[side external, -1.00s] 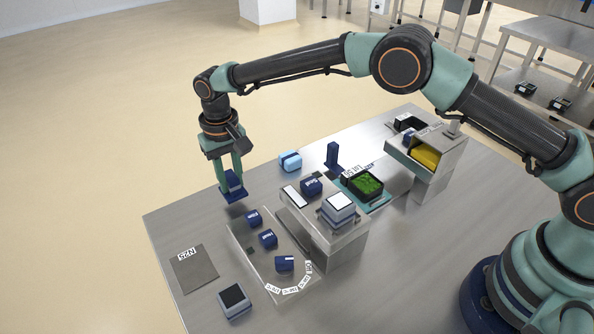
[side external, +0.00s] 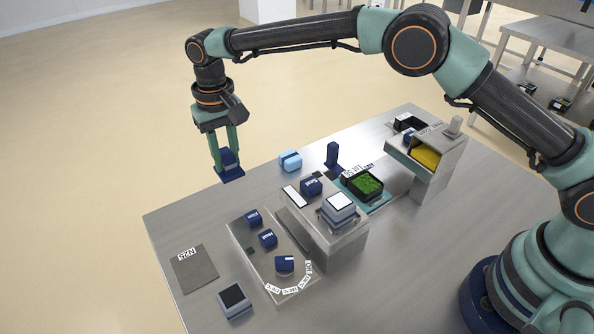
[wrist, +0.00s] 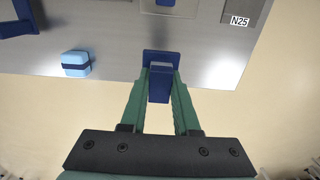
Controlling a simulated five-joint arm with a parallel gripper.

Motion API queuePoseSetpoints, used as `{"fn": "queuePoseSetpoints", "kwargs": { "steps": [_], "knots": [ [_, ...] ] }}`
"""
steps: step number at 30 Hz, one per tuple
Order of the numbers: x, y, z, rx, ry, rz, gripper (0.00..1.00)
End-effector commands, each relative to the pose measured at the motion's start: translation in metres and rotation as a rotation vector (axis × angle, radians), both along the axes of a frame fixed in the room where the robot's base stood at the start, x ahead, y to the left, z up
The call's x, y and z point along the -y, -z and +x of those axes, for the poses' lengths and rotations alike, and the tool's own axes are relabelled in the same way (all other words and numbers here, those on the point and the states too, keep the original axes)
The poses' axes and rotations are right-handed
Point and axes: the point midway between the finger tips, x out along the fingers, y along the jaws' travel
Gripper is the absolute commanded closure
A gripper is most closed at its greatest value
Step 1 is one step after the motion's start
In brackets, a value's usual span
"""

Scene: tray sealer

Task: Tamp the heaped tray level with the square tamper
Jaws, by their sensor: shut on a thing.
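My gripper (side external: 226,160) is shut on a dark blue square tamper (side external: 229,174) with a flat plate at its bottom. The gripper points down and holds the tamper upright in the air near the table's far left edge. In the wrist view the tamper (wrist: 160,82) sits between the green fingers of my gripper (wrist: 160,90). The heaped tray (side external: 353,193) is black with green filling (side external: 368,185) and lies on a teal base right of the tamper, well apart from it. The tray is not visible in the wrist view.
A light blue block (side external: 290,161) and an upright dark blue post (side external: 332,155) stand between tamper and tray. A raised metal stand (side external: 345,250) carries blue and white blocks. A hooded stand with yellow contents (side external: 425,156) is at right. A grey N25 pad (side external: 194,270) lies front left.

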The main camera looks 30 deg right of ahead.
Motion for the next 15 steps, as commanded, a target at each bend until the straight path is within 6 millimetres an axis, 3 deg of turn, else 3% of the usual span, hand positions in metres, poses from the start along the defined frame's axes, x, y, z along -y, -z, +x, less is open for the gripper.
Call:
{"fn": "queuePoseSetpoints", "kwargs": {
  "steps": [3,4,6,15],
  "knots": [
    [-0.0001,-0.0003,0.0002,0.001,0.000,0.000,1.00],
    [-0.0001,-0.0003,0.0002,0.001,0.000,0.000,0.74],
    [-0.0001,-0.0002,0.0002,0.001,0.000,0.001,1.00],
    [0.0089,-0.0041,0.0005,0.002,0.001,0.001,1.00]
  ]
}}
